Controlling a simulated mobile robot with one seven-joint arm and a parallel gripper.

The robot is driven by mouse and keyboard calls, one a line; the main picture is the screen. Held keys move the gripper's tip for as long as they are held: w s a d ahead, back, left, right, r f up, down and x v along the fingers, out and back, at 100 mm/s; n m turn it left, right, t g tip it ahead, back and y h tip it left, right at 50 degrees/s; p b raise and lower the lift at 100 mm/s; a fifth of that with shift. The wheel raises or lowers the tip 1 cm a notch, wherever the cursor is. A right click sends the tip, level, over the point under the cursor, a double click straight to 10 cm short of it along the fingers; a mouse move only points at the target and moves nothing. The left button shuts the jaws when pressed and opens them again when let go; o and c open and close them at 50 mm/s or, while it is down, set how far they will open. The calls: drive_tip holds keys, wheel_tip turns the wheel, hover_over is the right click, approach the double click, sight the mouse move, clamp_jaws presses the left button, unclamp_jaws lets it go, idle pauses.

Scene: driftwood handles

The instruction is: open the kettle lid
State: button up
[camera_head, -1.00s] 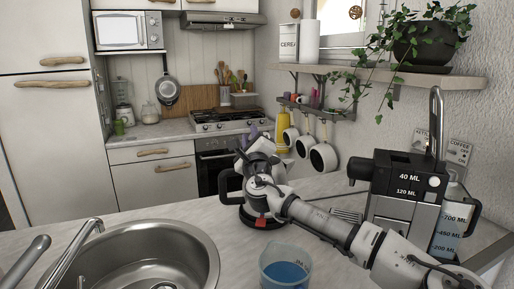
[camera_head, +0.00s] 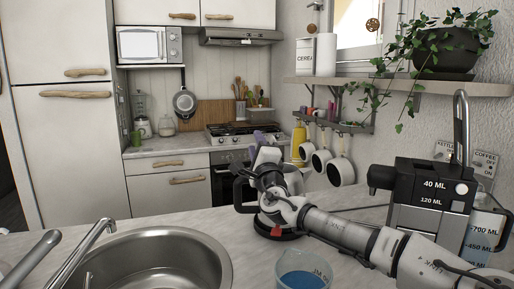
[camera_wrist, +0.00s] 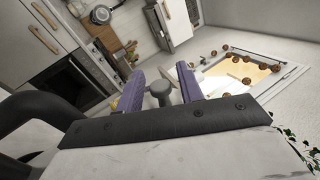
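The kettle stands on the counter in the head view, mostly hidden behind my arm. Its black handle (camera_head: 239,192) shows on the left, and its dark round base with a red switch (camera_head: 278,233) shows below. My gripper (camera_head: 262,140) is just above and beyond the kettle, with its purple fingers pointing up and away. In the wrist view the two purple fingers (camera_wrist: 160,82) are apart. A small grey knob-like piece (camera_wrist: 160,93) shows between them, with gaps at both sides; I cannot tell whether it is the lid's knob. The black handle (camera_wrist: 30,108) curves at the left there. The lid is not clearly visible.
A coffee machine (camera_head: 432,190) and a clear jug (camera_head: 482,230) stand right of my arm. A cup of blue liquid (camera_head: 302,272) is in front, and a sink (camera_head: 165,262) is at left. A shelf (camera_head: 400,84) with a plant hangs above.

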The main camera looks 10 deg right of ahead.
drive_tip(key=shift+o, duration=0.3)
drive_tip(key=shift+s+d+f, duration=0.1)
drive_tip(key=shift+s+f, duration=0.1)
drive_tip(key=shift+s, duration=0.1)
drive_tip(key=s+d+b, duration=0.1)
drive_tip(key=s+b, duration=0.2)
drive_tip(key=s, duration=1.1)
drive_tip(key=shift+d+f, duration=0.25)
drive_tip(key=shift+f, duration=0.1)
